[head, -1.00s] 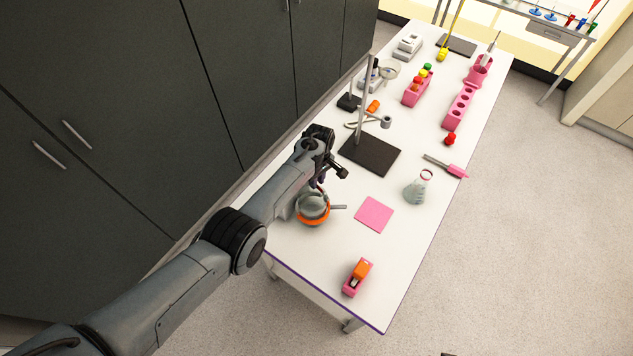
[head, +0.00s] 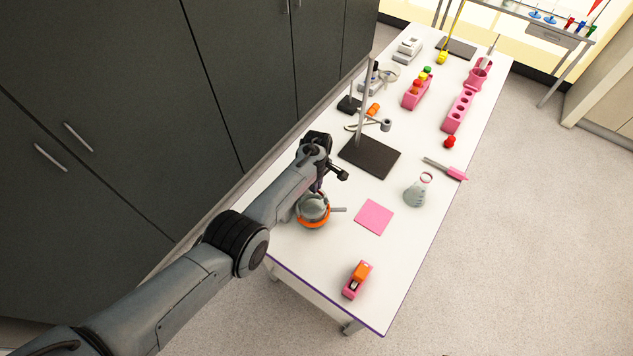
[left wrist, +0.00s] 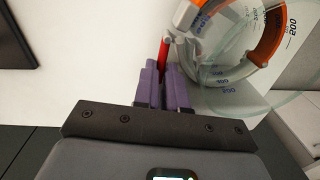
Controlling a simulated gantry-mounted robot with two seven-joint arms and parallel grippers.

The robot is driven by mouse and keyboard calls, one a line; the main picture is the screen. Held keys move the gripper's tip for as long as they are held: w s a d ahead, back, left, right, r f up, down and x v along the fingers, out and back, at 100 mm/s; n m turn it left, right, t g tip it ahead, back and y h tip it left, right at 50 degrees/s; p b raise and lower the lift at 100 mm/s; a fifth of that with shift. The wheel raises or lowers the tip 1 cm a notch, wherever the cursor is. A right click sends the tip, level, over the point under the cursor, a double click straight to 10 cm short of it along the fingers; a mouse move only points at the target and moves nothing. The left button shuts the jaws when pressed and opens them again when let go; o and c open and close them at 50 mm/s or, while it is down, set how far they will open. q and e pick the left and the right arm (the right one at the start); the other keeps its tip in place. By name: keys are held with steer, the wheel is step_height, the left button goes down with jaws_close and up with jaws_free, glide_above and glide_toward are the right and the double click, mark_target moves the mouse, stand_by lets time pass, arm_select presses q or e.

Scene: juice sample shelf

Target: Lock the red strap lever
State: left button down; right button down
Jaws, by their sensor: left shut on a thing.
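The red strap lever (left wrist: 164,52) shows in the left wrist view as a thin red bar beside a clear glass vessel (left wrist: 215,60). It points down between my purple fingers. My left gripper (left wrist: 162,70) is shut on the lever, and the fingers hide its lower end. An orange strap (left wrist: 268,38) runs around the vessel. In the head view my left gripper (head: 319,186) is at the upper rim of the round vessel (head: 311,208), whose orange strap (head: 314,224) shows low on its body. The lever itself cannot be made out there. My right gripper is not in view.
A pink square pad (head: 374,217) lies right of the vessel. A dark stand base (head: 370,157) with a rod is behind it. A conical flask (head: 417,190) is further right, and an orange-and-pink dispenser (head: 357,279) is at the front. The white table is clear between them.

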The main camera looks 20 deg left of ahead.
arm_select(q)
steer(key=shift+s+n, duration=0.1)
steer(key=shift+n, duration=0.2)
steer(key=c, duration=1.5)
jaws_free()
steer(key=shift+o, duration=0.2)
